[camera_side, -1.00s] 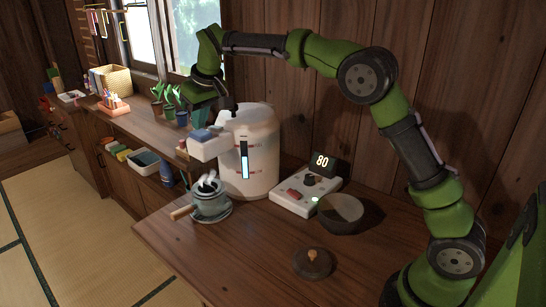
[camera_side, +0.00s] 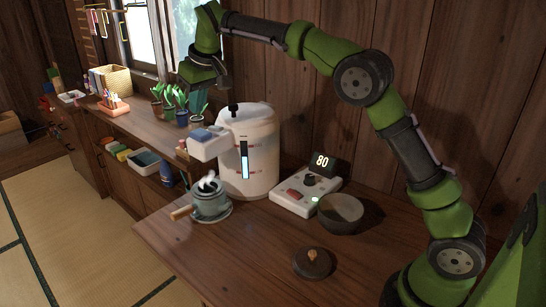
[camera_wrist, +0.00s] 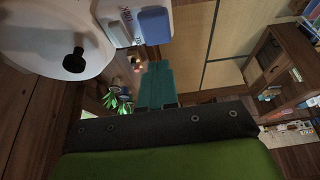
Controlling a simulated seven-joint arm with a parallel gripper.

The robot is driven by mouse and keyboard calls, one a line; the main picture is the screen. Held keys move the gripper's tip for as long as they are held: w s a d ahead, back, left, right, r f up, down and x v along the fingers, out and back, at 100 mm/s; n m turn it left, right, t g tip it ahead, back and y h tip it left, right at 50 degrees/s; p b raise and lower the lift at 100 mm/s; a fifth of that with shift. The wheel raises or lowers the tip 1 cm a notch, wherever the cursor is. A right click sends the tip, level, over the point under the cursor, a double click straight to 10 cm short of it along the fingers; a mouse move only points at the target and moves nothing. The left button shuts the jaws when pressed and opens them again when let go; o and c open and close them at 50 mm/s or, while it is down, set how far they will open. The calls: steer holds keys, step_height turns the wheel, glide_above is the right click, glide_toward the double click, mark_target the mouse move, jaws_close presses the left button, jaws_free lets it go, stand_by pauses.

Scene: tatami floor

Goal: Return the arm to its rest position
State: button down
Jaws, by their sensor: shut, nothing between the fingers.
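My gripper (camera_side: 197,106) is raised to the upper left of the white dispenser (camera_side: 248,150), clear of its lid in the side view. Its teal fingers are shut with nothing between them. They also show in the wrist view (camera_wrist: 156,84), pointing down past the dispenser. The dispenser's round top and black knob (camera_wrist: 74,61) lie at the upper left of the wrist view. My green arm arches from the lower right along the wooden wall.
A control box (camera_side: 301,196), a bowl (camera_side: 341,214) and a dark lid (camera_side: 313,262) are on the table. Potted plants (camera_side: 178,98) stand on the shelf behind my gripper.

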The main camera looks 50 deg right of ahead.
steer(key=shift+r, duration=0.9)
steer(key=f, duration=0.3)
steer(key=shift+s, duration=0.35)
steer(key=s+d+f+m+t+y, duration=0.1)
steer(key=s+f+m, duration=0.1)
steer(key=s, duration=1.5)
steer(key=s+f+m+t+y, duration=0.1)
steer(key=s+f+m, duration=0.1)
steer(key=s, duration=1.4)
steer(key=shift+s+d+f+t, duration=0.3)
steer(key=shift+s+d+f, duration=0.05)
steer(key=shift+d+f, duration=0.05)
